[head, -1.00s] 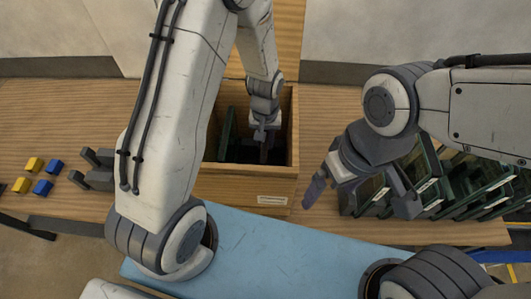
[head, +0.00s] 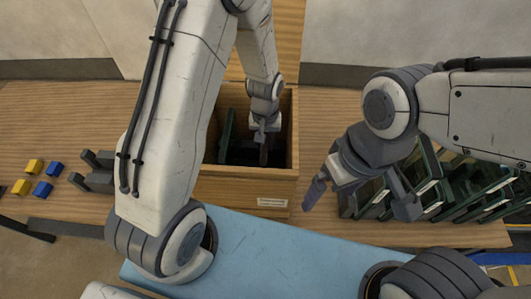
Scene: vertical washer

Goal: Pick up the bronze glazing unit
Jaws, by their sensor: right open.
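Several dark glazing units with green edges (head: 476,186) lean in a row on the bench at the right. I cannot tell which one is bronze. My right gripper (head: 361,199) is open and empty in front of the row's left end, its fingers wide apart and pointing down; its arm hides part of the row. My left gripper (head: 265,137) reaches down into a wooden box. A thin brownish piece shows just below its fingers, and I cannot tell whether they hold it.
The wooden box (head: 245,187) stands mid-bench with a green-edged panel (head: 228,136) upright inside. Yellow and blue blocks (head: 42,188) and grey parts lie at the left. A blue surface (head: 270,250) lies in front, clear between my arms.

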